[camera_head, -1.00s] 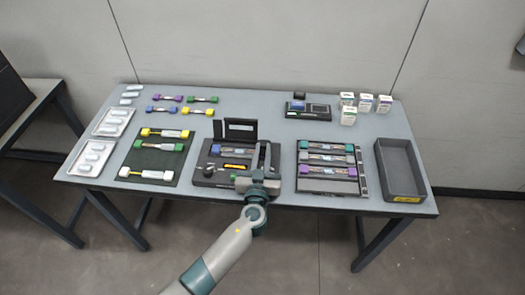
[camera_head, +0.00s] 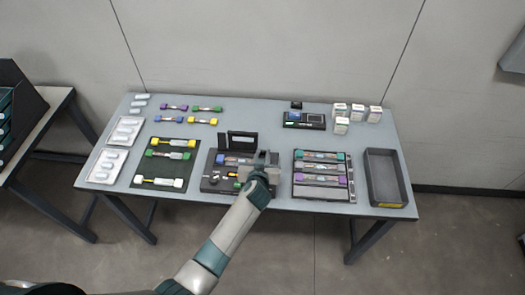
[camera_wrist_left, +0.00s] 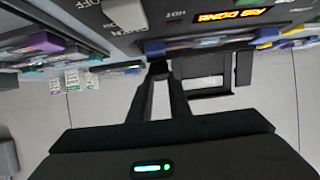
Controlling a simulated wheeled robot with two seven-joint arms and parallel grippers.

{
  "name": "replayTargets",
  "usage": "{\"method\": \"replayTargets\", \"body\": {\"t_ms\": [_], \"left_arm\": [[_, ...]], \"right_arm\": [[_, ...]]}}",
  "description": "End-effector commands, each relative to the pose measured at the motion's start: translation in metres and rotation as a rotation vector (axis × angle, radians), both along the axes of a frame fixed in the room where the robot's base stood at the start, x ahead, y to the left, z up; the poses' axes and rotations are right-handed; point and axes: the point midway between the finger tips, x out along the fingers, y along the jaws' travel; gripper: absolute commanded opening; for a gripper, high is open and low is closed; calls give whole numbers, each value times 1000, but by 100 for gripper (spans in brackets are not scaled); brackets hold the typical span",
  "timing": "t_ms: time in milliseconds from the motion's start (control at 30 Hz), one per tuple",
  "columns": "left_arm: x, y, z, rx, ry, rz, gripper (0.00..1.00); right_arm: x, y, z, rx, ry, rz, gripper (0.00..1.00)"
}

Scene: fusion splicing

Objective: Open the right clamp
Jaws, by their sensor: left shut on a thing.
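The splicer (camera_head: 213,185) is a dark device at the table's front middle, with its black lid (camera_head: 240,138) standing upright. My left gripper (camera_head: 264,157) is at the right side of the splicer. In the left wrist view its fingers (camera_wrist_left: 161,75) are shut on a small dark part, which seems to be the right clamp; the fingers largely hide it. Whether the clamp is raised cannot be told. The splicer's front with a lit orange display (camera_wrist_left: 236,16) is along the top of that view. My right gripper is not in view.
A dark mat (camera_head: 140,172) with yellow and green-ended pieces lies left of the splicer. A tray (camera_head: 323,193) with teal and purple-ended pieces is on its right, then an empty grey bin (camera_head: 388,183). Several small white boxes (camera_head: 341,125) and a small black device (camera_head: 305,122) stand behind.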

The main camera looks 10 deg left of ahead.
Motion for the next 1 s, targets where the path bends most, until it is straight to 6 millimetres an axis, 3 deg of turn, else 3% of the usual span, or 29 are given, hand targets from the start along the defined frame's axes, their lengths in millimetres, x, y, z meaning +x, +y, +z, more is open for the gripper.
{"method": "replayTargets", "body": {"t_ms": [400, 933, 967, 1000], "left_arm": [[8, 0, 8, -1, 156, 2, 0], [9, 0, 8, 1, 179, 1, 0], [9, 0, 8, 1, 179, 1, 24], [9, 0, 8, 1, 178, 1, 34]], "right_arm": [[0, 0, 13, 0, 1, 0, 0], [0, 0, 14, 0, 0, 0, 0], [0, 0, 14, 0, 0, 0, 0], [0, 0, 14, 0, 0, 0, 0]]}}
